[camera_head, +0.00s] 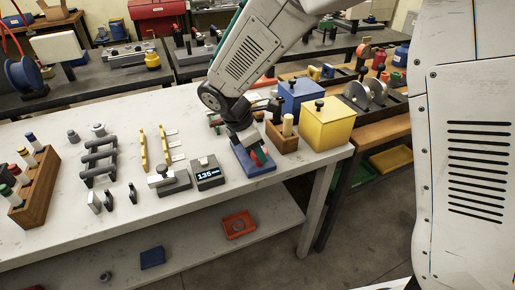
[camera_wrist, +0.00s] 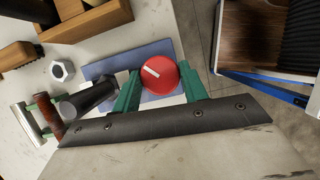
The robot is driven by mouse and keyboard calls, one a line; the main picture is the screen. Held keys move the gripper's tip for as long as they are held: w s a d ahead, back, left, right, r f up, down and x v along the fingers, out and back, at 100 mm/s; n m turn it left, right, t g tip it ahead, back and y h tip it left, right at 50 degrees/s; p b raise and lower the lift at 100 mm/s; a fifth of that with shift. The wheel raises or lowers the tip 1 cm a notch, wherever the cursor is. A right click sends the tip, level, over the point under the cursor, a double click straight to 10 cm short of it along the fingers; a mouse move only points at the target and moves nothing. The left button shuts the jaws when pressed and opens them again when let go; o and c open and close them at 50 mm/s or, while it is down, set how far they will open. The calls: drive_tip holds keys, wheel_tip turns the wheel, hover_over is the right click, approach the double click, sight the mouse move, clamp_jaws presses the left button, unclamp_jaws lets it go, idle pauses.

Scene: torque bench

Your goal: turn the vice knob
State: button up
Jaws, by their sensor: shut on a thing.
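The red round knob (camera_wrist: 165,83) with a white line on its face sits over a blue base plate (camera_wrist: 110,66) in the wrist view. In the head view the blue plate (camera_head: 262,171) lies near the bench's right end, with the red knob partly hidden by my arm. My gripper (camera_wrist: 160,84) has its green fingers on either side of the knob and is shut on it. The white line runs slantwise, from upper left to lower right. A dark grey cylinder (camera_wrist: 90,99) lies left of the fingers.
A meter (camera_head: 207,174) with a lit display stands left of the blue plate. A yellow box (camera_head: 328,124) and a blue box (camera_head: 299,96) stand to the right and behind. A hex nut (camera_wrist: 62,71) lies near the plate.

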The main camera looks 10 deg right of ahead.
drive_tip(key=shift+w+m+g, duration=0.1)
drive_tip(key=shift+m+g, duration=0.3)
drive_tip(key=shift+m, duration=0.6)
drive_tip(key=o, duration=1)
drive_tip(key=shift+c, duration=0.2)
drive_tip(key=shift+a+r, duration=0.1)
drive_tip(key=v, duration=0.7)
drive_tip(key=shift+r, duration=0.3)
drive_tip(key=shift+a+m, duration=0.15)
drive_tip(key=shift+m, duration=0.15)
